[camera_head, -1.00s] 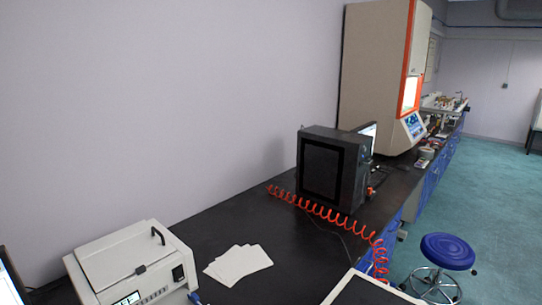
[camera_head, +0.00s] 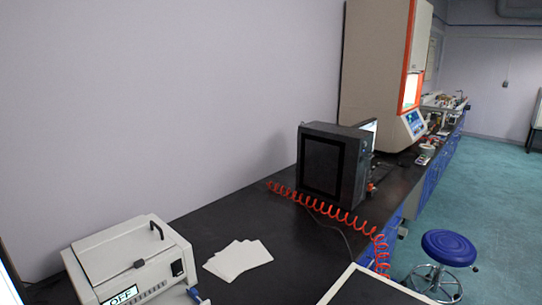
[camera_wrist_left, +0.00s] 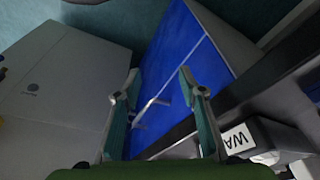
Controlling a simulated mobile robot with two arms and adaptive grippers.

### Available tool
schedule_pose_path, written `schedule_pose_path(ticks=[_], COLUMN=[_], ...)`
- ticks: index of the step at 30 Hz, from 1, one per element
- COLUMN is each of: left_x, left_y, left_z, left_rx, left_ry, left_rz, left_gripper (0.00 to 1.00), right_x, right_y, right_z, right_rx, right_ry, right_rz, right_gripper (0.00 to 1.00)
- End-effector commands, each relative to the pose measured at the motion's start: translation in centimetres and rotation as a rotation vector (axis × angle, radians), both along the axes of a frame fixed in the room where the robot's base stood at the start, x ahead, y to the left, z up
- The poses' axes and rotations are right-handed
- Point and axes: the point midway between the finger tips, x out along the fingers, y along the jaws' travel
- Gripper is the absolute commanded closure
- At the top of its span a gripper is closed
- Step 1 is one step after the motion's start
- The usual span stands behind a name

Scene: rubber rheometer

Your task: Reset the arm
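My left gripper (camera_wrist_left: 160,84) shows in the left wrist view with its two teal-and-grey fingers spread apart and nothing between them. Behind its fingers is a blue cabinet front (camera_wrist_left: 172,60) with a pale handle. The gripper looks apart from it, but I cannot tell the distance. Neither gripper shows in the head view. My right gripper is not in any frame.
A white machine (camera_head: 128,250) reading "OFF" stands on the black bench (camera_head: 225,215) beside white sheets (camera_head: 238,259). Farther along are a black box (camera_head: 328,165), a red coiled hose (camera_head: 330,208) and a tall beige machine (camera_head: 374,75). A blue stool (camera_head: 449,248) stands on the floor.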

Motion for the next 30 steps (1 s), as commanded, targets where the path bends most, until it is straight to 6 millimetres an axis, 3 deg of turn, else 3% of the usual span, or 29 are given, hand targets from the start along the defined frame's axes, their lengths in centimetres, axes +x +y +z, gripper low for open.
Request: schedule_pose_path(ticks=[1,9,18,24,30], left_x=[-0.4,-4.3,-12.9,-18.1,-20.2], left_y=[0.0,0.5,1.9,2.9,3.4], left_z=[-3.3,-17.8,-30.5,-34.7,-35.9], left_rx=[0.003,0.007,0.015,0.02,0.022], left_ry=[0.018,0.068,0.127,0.152,0.16], left_rz=[-0.002,-0.013,-0.025,-0.033,-0.036], left_gripper=[0.62,0.62,0.62,0.62,0.62], right_x=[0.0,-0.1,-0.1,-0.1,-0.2], right_y=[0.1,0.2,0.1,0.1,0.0], right_z=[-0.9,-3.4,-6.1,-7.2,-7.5], right_rx=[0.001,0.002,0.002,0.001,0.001], right_ry=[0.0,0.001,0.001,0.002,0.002], right_rz=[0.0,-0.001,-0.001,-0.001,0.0], right_gripper=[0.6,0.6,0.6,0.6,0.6])
